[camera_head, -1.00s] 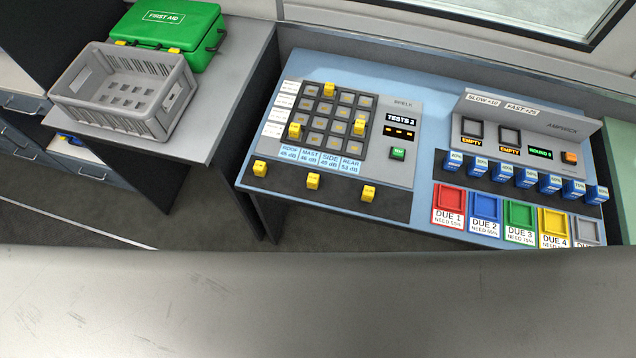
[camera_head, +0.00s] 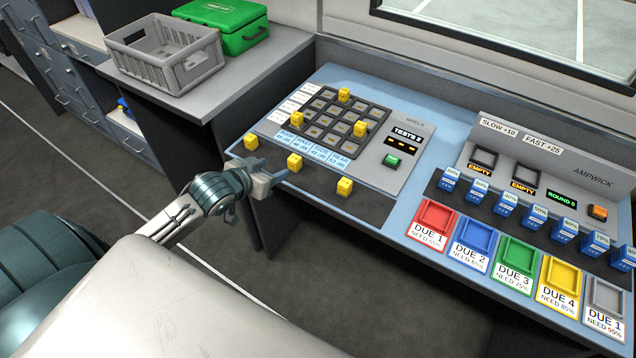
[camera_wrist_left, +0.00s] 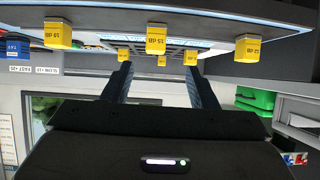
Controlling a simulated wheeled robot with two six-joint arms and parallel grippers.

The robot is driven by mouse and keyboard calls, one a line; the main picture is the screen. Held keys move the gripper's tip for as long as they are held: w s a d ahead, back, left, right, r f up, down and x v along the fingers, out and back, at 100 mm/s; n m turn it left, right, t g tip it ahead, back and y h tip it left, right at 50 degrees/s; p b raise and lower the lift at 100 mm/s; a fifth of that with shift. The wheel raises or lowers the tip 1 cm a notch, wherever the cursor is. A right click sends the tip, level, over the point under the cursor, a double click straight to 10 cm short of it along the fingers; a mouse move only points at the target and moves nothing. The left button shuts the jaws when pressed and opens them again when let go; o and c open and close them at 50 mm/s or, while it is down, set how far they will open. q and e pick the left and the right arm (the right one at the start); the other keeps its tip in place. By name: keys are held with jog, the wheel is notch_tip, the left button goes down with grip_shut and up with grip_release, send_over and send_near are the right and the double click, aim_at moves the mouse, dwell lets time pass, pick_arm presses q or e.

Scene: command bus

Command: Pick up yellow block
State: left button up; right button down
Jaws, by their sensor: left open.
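Three yellow blocks stand on the dark front strip of the blue desk: a left one (camera_head: 251,141), a middle one (camera_head: 295,163) and a right one (camera_head: 344,186). Three more sit on the button grid, at the back (camera_head: 344,95), left (camera_head: 296,118) and right (camera_head: 359,129). My left gripper (camera_head: 268,170) is open and empty at the strip's front edge, just short of the middle block. The left wrist view is upside down; the block marked 15 dB (camera_wrist_left: 156,39) shows beyond the gap between the spread fingers (camera_wrist_left: 160,85), apart from them. My right gripper is out of view.
A grey panel with a green button (camera_head: 392,160) holds the grid. To the right are blue blocks (camera_head: 505,204) and coloured trays, including a red one (camera_head: 433,215). A grey crate (camera_head: 165,55) and green first aid box (camera_head: 222,25) stand on the side table.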

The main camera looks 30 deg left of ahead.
aim_at(292, 159)
pick_arm(q)
jog(key=x, duration=0.4)
jog(key=shift+w+d+r, duration=0.15)
jog(key=shift+w+d, duration=0.2)
jog(key=shift+d, duration=0.05)
jog(key=shift+w, duration=0.3)
jog(key=shift+w+d+f+p, duration=0.1)
jog(key=shift+w+f+p, duration=0.25)
jog(key=shift+w, duration=0.1)
jog(key=x, duration=0.3)
jog(key=shift+w+f+p, duration=0.15)
jog(key=shift+w+p, duration=0.1)
jog(key=shift+p, duration=0.15)
jog(key=shift+w+f, duration=0.25)
jog(key=shift+w, duration=0.1)
